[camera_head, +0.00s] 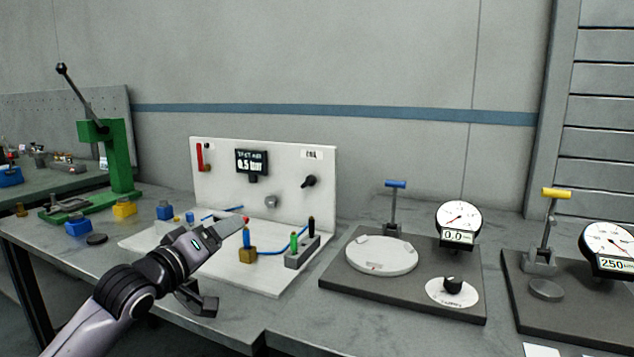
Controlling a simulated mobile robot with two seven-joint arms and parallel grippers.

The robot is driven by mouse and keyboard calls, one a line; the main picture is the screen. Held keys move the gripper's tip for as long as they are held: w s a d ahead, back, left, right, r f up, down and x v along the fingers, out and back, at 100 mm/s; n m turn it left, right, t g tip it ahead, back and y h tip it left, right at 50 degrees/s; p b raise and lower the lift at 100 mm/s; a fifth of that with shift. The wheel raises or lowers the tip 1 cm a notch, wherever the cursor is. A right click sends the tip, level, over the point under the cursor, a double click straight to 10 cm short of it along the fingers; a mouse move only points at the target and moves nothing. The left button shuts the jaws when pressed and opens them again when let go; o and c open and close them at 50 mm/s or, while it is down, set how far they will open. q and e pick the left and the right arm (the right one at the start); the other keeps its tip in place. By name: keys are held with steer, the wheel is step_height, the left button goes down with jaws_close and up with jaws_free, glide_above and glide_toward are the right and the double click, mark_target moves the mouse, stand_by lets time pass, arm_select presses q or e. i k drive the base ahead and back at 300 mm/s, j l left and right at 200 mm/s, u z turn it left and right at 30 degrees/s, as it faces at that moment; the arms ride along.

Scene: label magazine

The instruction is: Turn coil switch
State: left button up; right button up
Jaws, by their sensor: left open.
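A black rotary switch (309,182) sits on the right part of the upright white panel (235,190), under a small label (311,154) whose text is too small to read surely. Its lever points up and to the right. My left gripper (223,264) is open and empty, in front of the panel and over the white base plate, below and left of the switch and apart from it. One finger reaches up and right; the other is lower. My right gripper is not in view.
The panel also carries a display (252,161), a red lever (203,156) and a grey knob (271,201). Coloured plugs and a blue cable (272,253) stand on the base. A green press (118,165) is left; gauge stations (458,218) are right.

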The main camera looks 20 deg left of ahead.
mark_target(310, 180)
steer(key=i+l, duration=0.1)
steer(key=i, duration=0.35)
steer(key=i+l, duration=0.1)
steer(key=i, duration=0.35)
